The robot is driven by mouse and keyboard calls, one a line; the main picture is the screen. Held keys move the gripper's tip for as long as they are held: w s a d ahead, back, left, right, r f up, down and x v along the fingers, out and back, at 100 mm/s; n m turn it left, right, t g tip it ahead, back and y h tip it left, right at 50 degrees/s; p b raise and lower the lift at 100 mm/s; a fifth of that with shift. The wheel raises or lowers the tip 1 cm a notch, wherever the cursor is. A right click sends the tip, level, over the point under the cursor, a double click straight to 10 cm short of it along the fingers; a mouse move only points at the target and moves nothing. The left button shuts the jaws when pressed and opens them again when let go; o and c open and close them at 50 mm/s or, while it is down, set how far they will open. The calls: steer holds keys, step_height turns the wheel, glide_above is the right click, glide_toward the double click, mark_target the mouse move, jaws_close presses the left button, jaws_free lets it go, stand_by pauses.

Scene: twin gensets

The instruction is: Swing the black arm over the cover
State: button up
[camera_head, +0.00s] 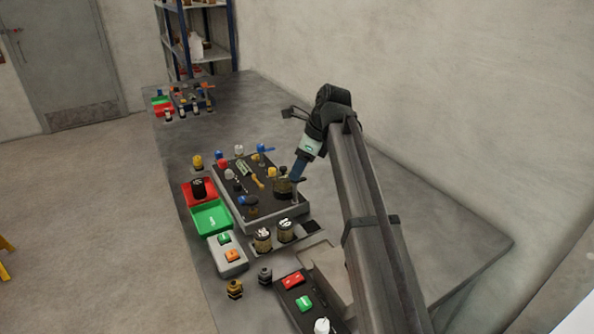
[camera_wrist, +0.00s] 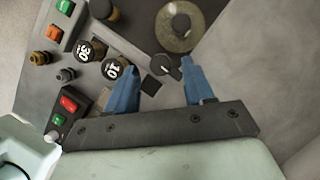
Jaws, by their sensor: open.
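A round olive-brass cover (camera_wrist: 172,38) with a black knob on top shows at the top of the wrist view. In the head view the cover (camera_head: 281,188) sits at the right edge of the dark panel. The black arm (camera_wrist: 168,67) is a short dark bar beside the cover, on its near side in the wrist view. My gripper (camera_wrist: 160,66) is open, its two blue fingers on either side of the black arm in that picture. Whether either finger touches it, I cannot tell. In the head view my gripper (camera_head: 297,174) hangs just above the cover's right side, partly hiding the arm.
The panel (camera_head: 270,215) carries several coloured knobs and levers. A red tray (camera_head: 190,202), a green tray (camera_head: 207,220) and button boxes (camera_head: 231,264) lie left and front. The bench is bare toward the wall.

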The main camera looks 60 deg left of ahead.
steer(key=shift+x, duration=1)
steer(key=shift+c, duration=0.2)
jaws_close()
steer(key=n, duration=0.2)
steer(key=n+h, duration=0.1)
steer(key=n, duration=0.1)
steer(key=shift+w+a+n+g+h, duration=0.1)
steer(key=shift+a+n+g+h, duration=0.2)
steer(key=shift+g, duration=0.1)
steer(key=n+h, duration=0.1)
steer(key=n, duration=0.1)
steer(key=n+h, duration=0.1)
steer(key=n, duration=0.2)
steer(key=shift+n, duration=0.3)
